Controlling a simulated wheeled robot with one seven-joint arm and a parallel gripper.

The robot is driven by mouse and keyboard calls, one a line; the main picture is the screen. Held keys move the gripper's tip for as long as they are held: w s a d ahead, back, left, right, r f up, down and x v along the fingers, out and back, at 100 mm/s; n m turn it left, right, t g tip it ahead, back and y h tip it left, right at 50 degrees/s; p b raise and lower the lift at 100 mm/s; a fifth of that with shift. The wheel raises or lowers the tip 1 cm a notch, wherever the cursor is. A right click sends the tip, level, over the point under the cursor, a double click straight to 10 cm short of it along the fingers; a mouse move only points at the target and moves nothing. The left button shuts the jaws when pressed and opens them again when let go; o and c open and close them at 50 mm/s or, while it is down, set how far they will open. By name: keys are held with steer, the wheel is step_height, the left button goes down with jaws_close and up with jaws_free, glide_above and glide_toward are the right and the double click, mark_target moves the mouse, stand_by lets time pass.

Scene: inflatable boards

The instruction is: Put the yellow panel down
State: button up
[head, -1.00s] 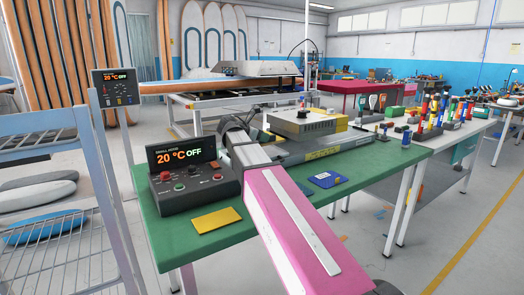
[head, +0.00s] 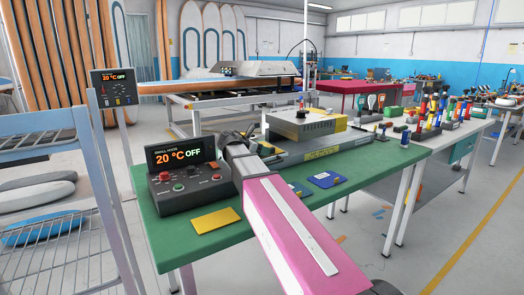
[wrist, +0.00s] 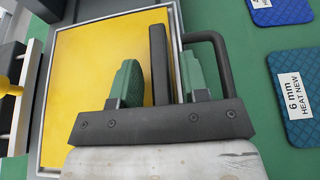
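In the wrist view a flat yellow panel (wrist: 85,65) with a pale metal rim lies beneath my gripper (wrist: 159,58). Two green fingers stand apart over it, with a dark bar (wrist: 158,45) between them and gaps on both sides. I cannot tell whether the fingertips touch the panel. A black bent handle (wrist: 207,37) shows beside the right finger. In the head view my fingertips are hidden behind the arm, near the control box. A smaller yellow pad (head: 216,220) lies flat on the green table at the near edge, apart from my gripper.
A control box (head: 184,177) reading 20 °C OFF stands left of my arm. A grey machine (head: 303,124) with a yellow side is behind it. Blue pads (head: 326,180) lie right of my arm; a labelled one shows in the wrist view (wrist: 297,70).

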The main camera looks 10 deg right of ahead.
steer(key=shift+r, duration=0.1)
steer(key=shift+s+a+r, duration=0.1)
steer(key=shift+a+r, duration=0.05)
steer(key=shift+a, duration=0.05)
steer(key=v, duration=1.1)
steer(key=shift+a, duration=0.25)
steer(key=shift+s, duration=0.1)
